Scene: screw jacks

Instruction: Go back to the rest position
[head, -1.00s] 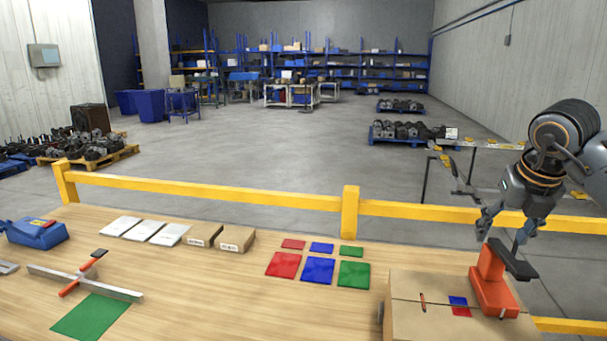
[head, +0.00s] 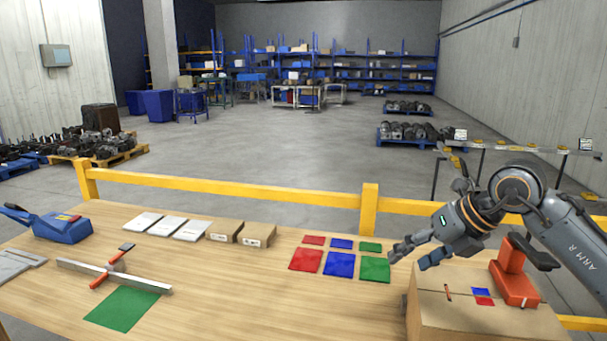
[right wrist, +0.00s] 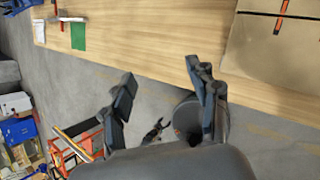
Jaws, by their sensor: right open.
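My right gripper (head: 414,256) is open and empty. In the head view it is above the table's right part, between the green squares and the cardboard box, with its fingers pointing left. In the right wrist view the open fingers (right wrist: 162,92) have nothing between them but grey floor, beyond the table edge. The orange-red device (head: 514,272) with a dark lever stands on the cardboard box (head: 450,318), beside my right arm. My left gripper is not in view.
The wooden table (head: 240,285) holds a green mat (head: 122,307), a metal bar with an orange-handled tool (head: 115,275), a blue device (head: 62,226), white and brown boxes (head: 258,235), and red, blue and green squares (head: 339,264). A yellow rail (head: 230,188) runs behind.

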